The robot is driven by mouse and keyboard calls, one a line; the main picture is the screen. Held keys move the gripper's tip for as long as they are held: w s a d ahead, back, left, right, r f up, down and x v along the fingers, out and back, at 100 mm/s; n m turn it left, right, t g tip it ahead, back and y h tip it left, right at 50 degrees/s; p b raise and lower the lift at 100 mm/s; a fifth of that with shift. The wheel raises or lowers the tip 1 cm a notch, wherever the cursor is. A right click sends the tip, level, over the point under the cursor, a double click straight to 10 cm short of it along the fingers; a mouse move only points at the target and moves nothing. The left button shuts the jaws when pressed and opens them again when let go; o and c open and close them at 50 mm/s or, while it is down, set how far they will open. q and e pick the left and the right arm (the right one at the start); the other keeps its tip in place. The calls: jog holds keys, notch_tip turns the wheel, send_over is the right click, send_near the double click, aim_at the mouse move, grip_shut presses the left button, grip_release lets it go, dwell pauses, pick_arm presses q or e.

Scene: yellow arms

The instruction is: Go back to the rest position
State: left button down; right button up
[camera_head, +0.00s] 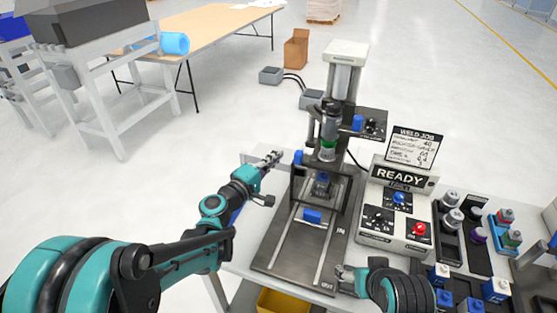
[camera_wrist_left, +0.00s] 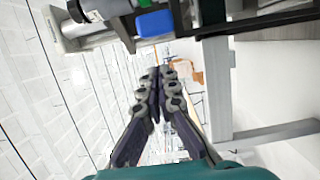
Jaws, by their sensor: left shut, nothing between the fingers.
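My left arm is teal and black and comes in from the left. My left gripper (camera_head: 272,158) is shut and empty, just left of the welding press (camera_head: 341,100), above the table's left edge. In the left wrist view the two dark fingers of the left gripper (camera_wrist_left: 159,74) meet at their tips with nothing between them. Part of the press with a blue block shows above them. My right gripper (camera_head: 346,276) is low in the head view, at the front of the press base. It is small there and partly hidden by its own teal wrist.
A control box (camera_head: 396,212) with a READY sign (camera_head: 401,176) stands right of the press. Dark trays with several small parts (camera_head: 451,219) lie further right. A yellow bin (camera_head: 282,302) is below the table's front. Open floor (camera_head: 235,105) lies left of the press.

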pick_arm(q)
jog(key=a+p+v, duration=0.1)
jog(key=p+v, duration=0.1)
jog(key=v, duration=0.8)
jog(key=s+d+f+m+g+y, duration=0.25)
jog(key=s+f+m+g, duration=0.25)
jog(key=s+m, duration=0.3)
jog(key=s+a+f+m+g+y, duration=0.3)
jog(key=s+a+y, duration=0.4)
jog(key=s+a, duration=0.3)
jog(key=s, duration=0.2)
jog(key=shift+s+a+f+m, duration=0.15)
jog(key=shift+s+a+m, duration=0.15)
jog(key=shift+a, duration=0.1)
pick_arm(e)
jog(key=shift+a+r, duration=0.2)
jog(key=shift+r, duration=0.8)
